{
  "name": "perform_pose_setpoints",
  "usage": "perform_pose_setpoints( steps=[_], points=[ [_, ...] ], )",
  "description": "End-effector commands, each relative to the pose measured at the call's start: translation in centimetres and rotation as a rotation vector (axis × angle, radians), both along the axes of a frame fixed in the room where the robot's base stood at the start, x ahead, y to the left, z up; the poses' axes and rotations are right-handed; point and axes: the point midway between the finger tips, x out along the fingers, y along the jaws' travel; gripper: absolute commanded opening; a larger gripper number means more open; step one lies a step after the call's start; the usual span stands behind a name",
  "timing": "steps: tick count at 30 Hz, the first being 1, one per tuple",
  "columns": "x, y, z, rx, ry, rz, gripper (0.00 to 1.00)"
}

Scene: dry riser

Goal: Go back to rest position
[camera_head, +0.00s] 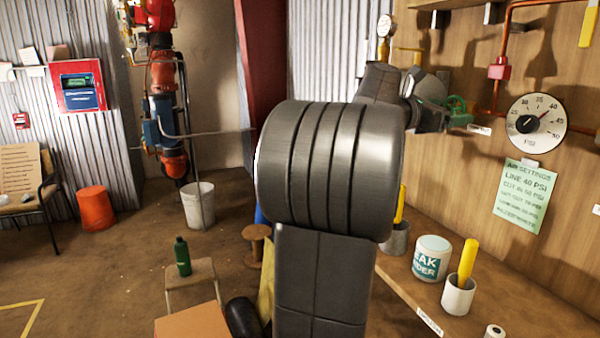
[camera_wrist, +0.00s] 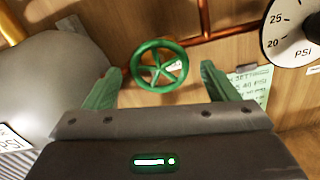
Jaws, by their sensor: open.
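My gripper (camera_wrist: 160,68) is open, its two green fingers spread to the left and right in the wrist view. A green spoked handwheel (camera_wrist: 172,72) shows between and beyond the fingers, in front of the wood wall. The fingers do not appear closed on it; whether either touches the rim I cannot tell. In the head view my arm reaches up and right across the middle, and its dark end is near green parts by the wall. My arm hides much of the pipework there.
A round PSI dial (camera_head: 536,123) and a green settings sheet (camera_head: 524,195) are on the wood wall, right. Below, a bench (camera_head: 470,315) holds a leak-finder tub (camera_head: 432,258) and a white cup (camera_head: 458,296). A stool (camera_head: 190,275) with a green bottle (camera_head: 182,256) stands left of my arm.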

Motion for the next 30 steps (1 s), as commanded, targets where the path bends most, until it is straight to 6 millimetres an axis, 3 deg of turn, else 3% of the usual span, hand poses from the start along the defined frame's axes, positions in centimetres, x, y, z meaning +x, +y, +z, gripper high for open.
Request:
perform_pose_setpoints(
  steps=[11, 30],
  points=[
    [-0.5, 1.4, 0.0, 0.003, -0.006, 0.002, 0.8],
    [-4.8, 11.9, -0.1, 0.004, -0.006, 0.003, 0.8]
  ],
)
